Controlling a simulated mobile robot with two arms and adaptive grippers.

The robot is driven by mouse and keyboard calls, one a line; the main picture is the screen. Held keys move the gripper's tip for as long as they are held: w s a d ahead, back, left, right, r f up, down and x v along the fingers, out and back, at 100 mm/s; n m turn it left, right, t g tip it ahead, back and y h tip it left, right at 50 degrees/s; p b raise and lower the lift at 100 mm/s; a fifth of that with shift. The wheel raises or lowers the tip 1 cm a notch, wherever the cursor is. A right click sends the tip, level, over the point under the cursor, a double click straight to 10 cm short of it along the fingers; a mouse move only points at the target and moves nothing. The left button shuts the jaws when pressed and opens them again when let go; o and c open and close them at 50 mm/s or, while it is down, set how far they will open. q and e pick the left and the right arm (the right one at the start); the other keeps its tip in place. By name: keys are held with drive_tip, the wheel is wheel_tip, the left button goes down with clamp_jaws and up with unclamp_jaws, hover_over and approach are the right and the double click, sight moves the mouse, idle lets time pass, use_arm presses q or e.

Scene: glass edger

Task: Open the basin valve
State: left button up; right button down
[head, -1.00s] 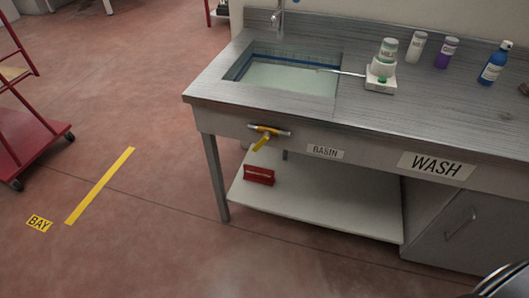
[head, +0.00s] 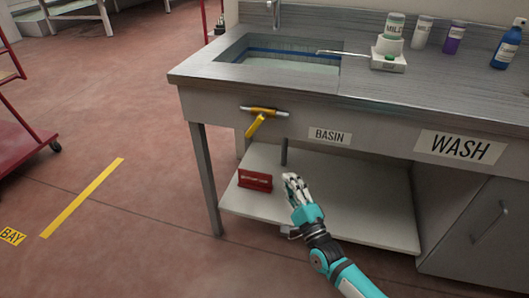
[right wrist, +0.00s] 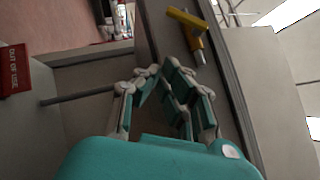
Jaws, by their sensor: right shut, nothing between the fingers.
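The basin valve has a yellow lever handle (head: 257,124) on a metal pipe, on the front of the wash bench below the basin (head: 280,60). The lever hangs down and slants to the left. In the right wrist view the yellow handle (right wrist: 186,27) shows at the top, beyond the fingers. My right gripper (head: 292,183) is shut and empty, below and to the right of the valve, in front of the lower shelf. It also shows in the right wrist view (right wrist: 160,80). It does not touch the valve. My left gripper is out of view.
A red box-like sign (head: 255,180) lies on the lower shelf (head: 360,210); it reads "OUT OF USE" in the right wrist view (right wrist: 14,75). A cabinet (head: 475,235) stands at right. Several bottles stand on the bench top. The floor at left is clear up to a red cart (head: 20,140).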

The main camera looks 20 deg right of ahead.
sight(254, 127)
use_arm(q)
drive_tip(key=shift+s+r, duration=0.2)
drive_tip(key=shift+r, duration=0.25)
use_arm(e)
drive_tip(key=shift+r+m+t, duration=0.3)
drive_tip(key=shift+r, duration=0.3)
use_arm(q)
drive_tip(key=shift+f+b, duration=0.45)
use_arm(e)
drive_tip(key=a+r+x, duration=0.1)
drive_tip(key=a+x, duration=0.1)
drive_tip(key=x, duration=1.1)
drive_tip(key=shift+s+a, duration=0.25)
drive_tip(key=shift+s, duration=0.15)
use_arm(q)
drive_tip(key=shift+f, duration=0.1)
